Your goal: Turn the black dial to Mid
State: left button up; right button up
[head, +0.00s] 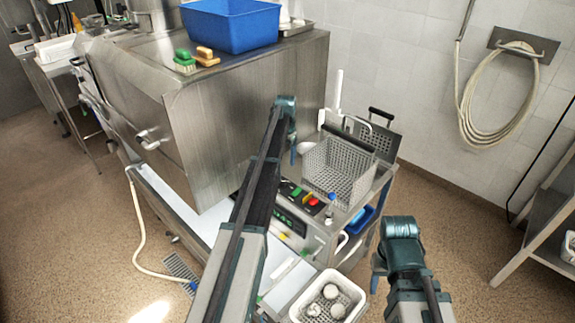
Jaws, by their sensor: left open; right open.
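The control panel (298,196) sits on the front of the metal counter unit, with green, red and yellow parts and a lit green display (290,222). A small dark knob-like part with a blue top (331,205) stands at its right end. I cannot tell whether this is the black dial, and no Mid mark is readable. My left forearm covers the panel's left part. My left gripper (293,154) is open, pointing down beyond the panel, left of the wire basket. My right gripper (377,274) is open and empty, low and right of the counter, apart from the panel.
A perforated basket (338,172) with a dark handle stands behind the panel. A large steel machine (215,120) carries a blue bin (232,25) and two brushes. A white tub (330,277) with round pale items is in front.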

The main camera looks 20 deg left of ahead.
aim_at(283, 182)
pick_arm(q)
jog(key=f+m+b, duration=0.1)
jog(key=f+b, duration=0.3)
jog(key=a+f+b, duration=0.1)
jog(key=f+b, duration=0.4)
jog(key=f+m+b, duration=0.1)
jog(key=f+b, duration=0.4)
jog(key=shift+w+a+m, duration=0.3)
jog(key=shift+a, duration=0.1)
jog(key=shift+c, duration=0.2)
grip_shut()
